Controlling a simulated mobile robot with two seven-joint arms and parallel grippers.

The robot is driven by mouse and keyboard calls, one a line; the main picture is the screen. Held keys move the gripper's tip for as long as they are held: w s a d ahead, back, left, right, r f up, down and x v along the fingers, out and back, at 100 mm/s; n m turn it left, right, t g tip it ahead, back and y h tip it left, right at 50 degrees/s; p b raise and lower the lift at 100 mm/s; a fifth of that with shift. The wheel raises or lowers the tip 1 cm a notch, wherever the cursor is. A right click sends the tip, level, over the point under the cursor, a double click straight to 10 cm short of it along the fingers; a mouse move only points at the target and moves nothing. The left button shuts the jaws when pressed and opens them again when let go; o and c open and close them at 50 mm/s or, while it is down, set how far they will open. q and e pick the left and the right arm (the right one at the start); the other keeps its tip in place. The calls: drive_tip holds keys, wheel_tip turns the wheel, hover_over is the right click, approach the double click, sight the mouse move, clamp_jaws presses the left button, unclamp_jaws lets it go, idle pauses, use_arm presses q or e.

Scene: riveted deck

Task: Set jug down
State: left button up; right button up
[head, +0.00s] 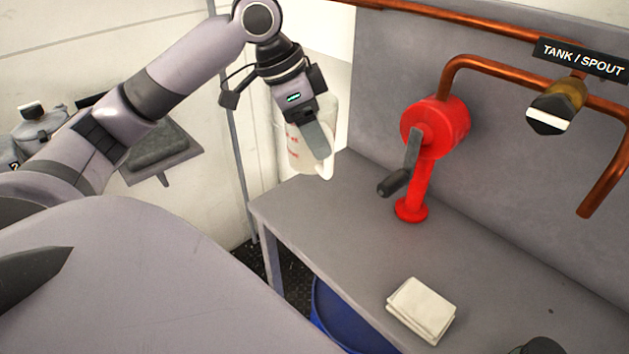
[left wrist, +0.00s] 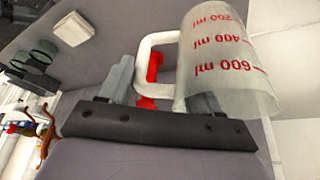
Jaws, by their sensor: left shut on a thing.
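The jug (head: 296,148) is translucent with red markings and a white handle. My left gripper (head: 318,140) is shut on the jug's handle and partly covers the jug in the head view. The jug is roughly upright, by the far left corner of the grey bench (head: 345,215); its height above the bench is hard to tell. In the left wrist view the jug (left wrist: 232,65) shows red millilitre marks, and the handle lies between the fingers of my left gripper (left wrist: 165,90). My right gripper is not in view.
A red hand pump (head: 432,150) with a dark crank stands on the bench. Copper pipes and a brass valve (head: 558,105) labelled TANK / SPOUT are on the back wall. A folded white cloth (head: 421,308) lies near the front. A blue drum (head: 345,325) is under the bench. The bench's left end looks clear.

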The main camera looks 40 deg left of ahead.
use_arm(q)
wheel_tip(320, 180, down, 10)
drive_tip(key=b, duration=0.1)
idle(0.4)
drive_tip(key=shift+f, duration=0.15)
drive_tip(key=o, duration=1.3)
drive_tip(key=v, duration=1.2)
drive_tip(key=shift+p, duration=0.4)
